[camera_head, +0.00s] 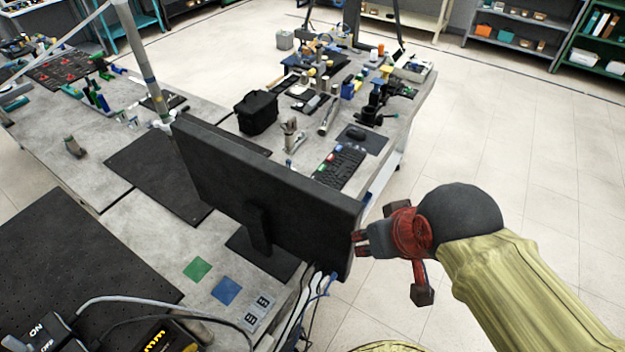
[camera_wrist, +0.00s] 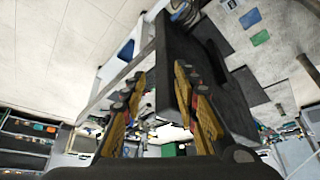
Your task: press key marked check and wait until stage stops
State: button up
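A black keyboard (camera_head: 340,168) lies on the grey workbench behind the monitor in the head view. A few coloured keys, red and green among them, show at its left end. Their marks are too small to read, so I cannot tell which is the check key. My gripper (camera_head: 360,243) is at the right edge of the black monitor (camera_head: 265,190), on the near side of the keyboard and apart from it. In the wrist view my gripper (camera_wrist: 159,75) has its two fingers spread with nothing held. I cannot tell which device is the stage.
The monitor's dark panel also fills the middle of the wrist view (camera_wrist: 190,55). A mouse (camera_head: 356,133) on a pad, a black case (camera_head: 257,112) and optical parts stand on the bench. Cables hang at the near bench edge. The floor to the right is clear.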

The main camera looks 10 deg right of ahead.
jog(key=c, duration=0.6)
grip_shut()
dwell(0.8)
